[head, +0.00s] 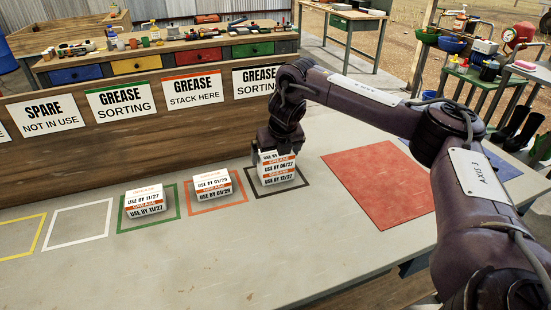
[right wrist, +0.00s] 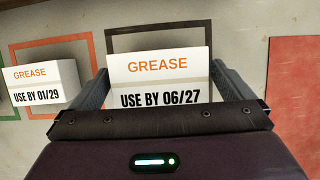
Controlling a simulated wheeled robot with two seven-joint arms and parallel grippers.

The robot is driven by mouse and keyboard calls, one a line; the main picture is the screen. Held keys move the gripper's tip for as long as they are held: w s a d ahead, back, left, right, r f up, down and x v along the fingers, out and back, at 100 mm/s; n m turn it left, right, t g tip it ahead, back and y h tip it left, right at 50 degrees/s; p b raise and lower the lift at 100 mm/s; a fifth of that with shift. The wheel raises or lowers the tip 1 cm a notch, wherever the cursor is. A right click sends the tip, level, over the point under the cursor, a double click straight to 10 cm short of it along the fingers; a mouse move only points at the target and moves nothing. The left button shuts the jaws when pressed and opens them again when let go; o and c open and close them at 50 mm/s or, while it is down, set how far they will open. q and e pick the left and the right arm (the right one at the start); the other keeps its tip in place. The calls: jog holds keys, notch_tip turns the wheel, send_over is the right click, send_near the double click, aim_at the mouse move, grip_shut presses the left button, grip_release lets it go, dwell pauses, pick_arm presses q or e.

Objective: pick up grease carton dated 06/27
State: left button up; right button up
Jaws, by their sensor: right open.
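The white grease carton dated 06/27 (head: 281,165) is the upper one of a stack of two in the black-outlined square. The carton under it (head: 280,178) reads 12/27. My right gripper (head: 279,153) is directly over this stack, pointing down. In the right wrist view, the open fingers of my right gripper (right wrist: 163,88) stand on either side of the 06/27 carton (right wrist: 158,68). Gaps between fingers and carton look small; I cannot tell whether either touches. The gripper body hides the carton's lower front there. My left gripper is out of view.
White (head: 52,238) and yellow (head: 18,251) squares are empty. A bare red mat (head: 379,190) lies right.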

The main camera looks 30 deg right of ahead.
jog(key=shift+w+f, duration=0.15)
jog(key=shift+f, duration=0.05)
jog(key=c, duration=0.9)
jog(key=shift+o, duration=0.2)
